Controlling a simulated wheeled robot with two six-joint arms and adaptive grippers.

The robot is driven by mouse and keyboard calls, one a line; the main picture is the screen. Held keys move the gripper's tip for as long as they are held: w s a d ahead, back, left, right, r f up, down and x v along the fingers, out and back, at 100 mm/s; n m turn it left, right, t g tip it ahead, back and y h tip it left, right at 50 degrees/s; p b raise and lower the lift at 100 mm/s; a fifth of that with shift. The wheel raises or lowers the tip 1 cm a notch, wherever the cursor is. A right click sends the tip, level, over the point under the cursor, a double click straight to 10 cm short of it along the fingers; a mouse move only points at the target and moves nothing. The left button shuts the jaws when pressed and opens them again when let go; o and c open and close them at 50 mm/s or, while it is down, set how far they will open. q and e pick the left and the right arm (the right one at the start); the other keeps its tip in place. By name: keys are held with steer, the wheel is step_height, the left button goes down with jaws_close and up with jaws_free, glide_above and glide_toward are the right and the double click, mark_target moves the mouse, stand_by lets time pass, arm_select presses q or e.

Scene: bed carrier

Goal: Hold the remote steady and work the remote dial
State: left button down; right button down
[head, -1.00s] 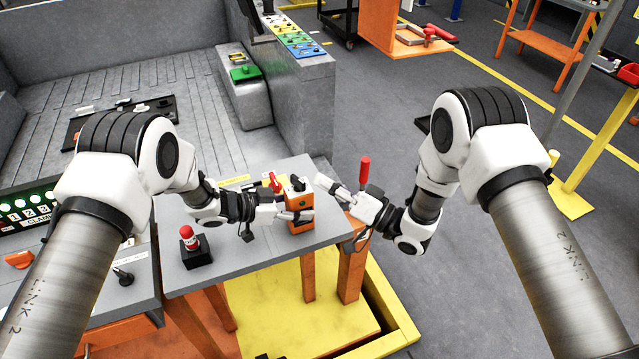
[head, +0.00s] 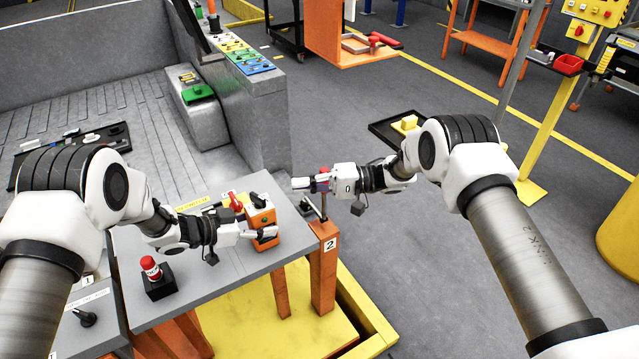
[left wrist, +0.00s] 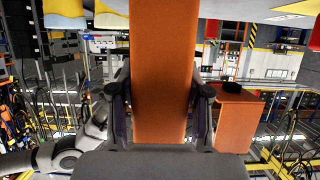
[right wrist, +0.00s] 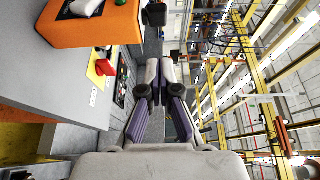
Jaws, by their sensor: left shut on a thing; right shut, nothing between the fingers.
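The remote (head: 262,222) is an orange box with a black dial (head: 264,204) on its upper part. It is upright at the right end of the grey table. My left gripper (head: 266,233) is shut on its sides. In the left wrist view, the orange body (left wrist: 160,60) fills the gap between the fingers (left wrist: 160,100). I cannot tell whether its base touches the table. My right gripper (head: 300,184) is shut and empty, above and right of the remote, pointing left. In the right wrist view, the remote (right wrist: 95,25) and a black knob (right wrist: 155,14) are apart from its fingertips (right wrist: 160,72).
A post (head: 323,206) at the table's right corner is partly hidden by my right gripper.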

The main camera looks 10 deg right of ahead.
mark_target(260, 198)
steer(key=a, duration=0.2)
steer(key=s+a, duration=0.1)
steer(key=a, duration=0.2)
steer(key=shift+s+a, duration=0.35)
steer(key=shift+s, duration=0.05)
steer(key=shift+s+a, duration=0.25)
steer(key=shift+s+m+t, duration=0.25)
steer(key=shift+m+t, duration=0.45)
steer(key=shift+t, duration=0.4)
steer(key=shift+s+a+m+t+h, duration=0.55)
steer(key=shift+s+a+m+t, duration=0.15)
steer(key=shift+t, duration=0.4)
steer(key=shift+s+a+m+t+h, duration=0.6)
steer(key=shift+m+t, duration=0.25)
steer(key=shift+t, duration=0.25)
steer(key=shift+s+a+m+t+h, duration=0.6)
steer(key=shift+a+m+t, duration=0.15)
steer(key=shift+t, duration=0.35)
steer(key=shift+a, duration=0.15)
